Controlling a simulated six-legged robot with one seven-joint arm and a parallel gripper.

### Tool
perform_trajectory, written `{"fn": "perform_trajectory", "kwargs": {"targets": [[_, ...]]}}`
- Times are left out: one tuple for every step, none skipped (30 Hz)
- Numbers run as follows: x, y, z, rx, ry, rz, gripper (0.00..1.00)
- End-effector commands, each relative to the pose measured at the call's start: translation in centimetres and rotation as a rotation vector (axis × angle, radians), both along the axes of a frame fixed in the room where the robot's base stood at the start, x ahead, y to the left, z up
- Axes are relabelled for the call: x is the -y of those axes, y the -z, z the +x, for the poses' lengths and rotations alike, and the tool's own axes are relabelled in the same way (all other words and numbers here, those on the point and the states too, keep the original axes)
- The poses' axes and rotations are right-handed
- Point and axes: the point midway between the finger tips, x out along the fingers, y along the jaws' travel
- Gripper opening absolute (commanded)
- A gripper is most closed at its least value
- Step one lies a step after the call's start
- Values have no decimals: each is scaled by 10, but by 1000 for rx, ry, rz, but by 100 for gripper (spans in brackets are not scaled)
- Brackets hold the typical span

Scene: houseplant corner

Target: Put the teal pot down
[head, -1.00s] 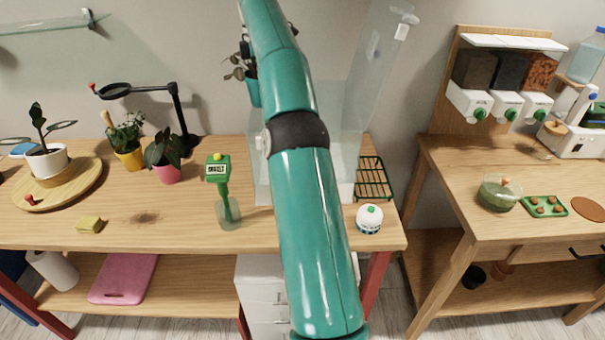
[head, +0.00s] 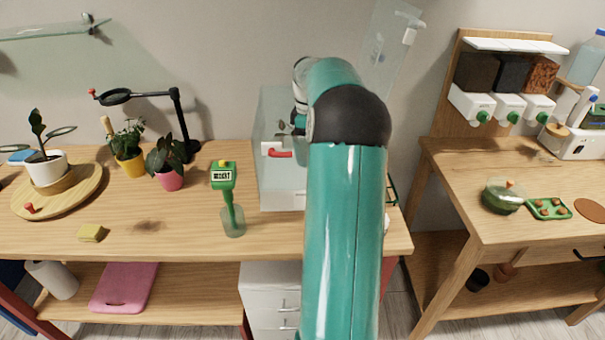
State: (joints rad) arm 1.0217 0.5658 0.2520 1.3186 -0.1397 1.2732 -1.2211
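The teal pot does not show in the head view now; my arm and wrist cover the area where it may be. My gripper (head: 298,122) is mostly hidden behind my teal arm. I cannot tell whether that part is gripper or leaves, or whether the fingers hold the pot. The clear case (head: 283,197) stands on the wooden table (head: 190,222), with a red handle (head: 280,154) on it and its clear lid (head: 392,45) raised.
A green-topped moisture meter (head: 223,178) stands in a clear holder left of the case. Potted plants in pink (head: 171,180) and yellow (head: 132,167) pots and a magnifier lamp (head: 180,115) stand further left.

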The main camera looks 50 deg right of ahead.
Motion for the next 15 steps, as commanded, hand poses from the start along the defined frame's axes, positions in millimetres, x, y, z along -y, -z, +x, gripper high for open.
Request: {"fn": "perform_trajectory", "kwargs": {"targets": [[-1,10,-1,-2,-1,4,43],[-1,16,-1,-2,-1,4,43],[0,22,-2,-3,-1,3,43],[0,26,-2,-2,-1,2,43],[1,30,-2,-2,-1,2,43],[1,34,-2,-2,-1,2,43],[1,37,-2,-2,-2,2,43],[1,39,-2,-2,-2,1,43],[1,42,-2,-1,-2,2,43],[0,45,-2,-1,-3,3,43],[0,49,-1,-1,-3,3,43],[0,55,-1,-2,-4,4,43],[-1,60,-1,-2,-4,4,43],[-1,66,-1,-2,-4,4,43],[-1,73,-1,-2,-4,4,43]]}}
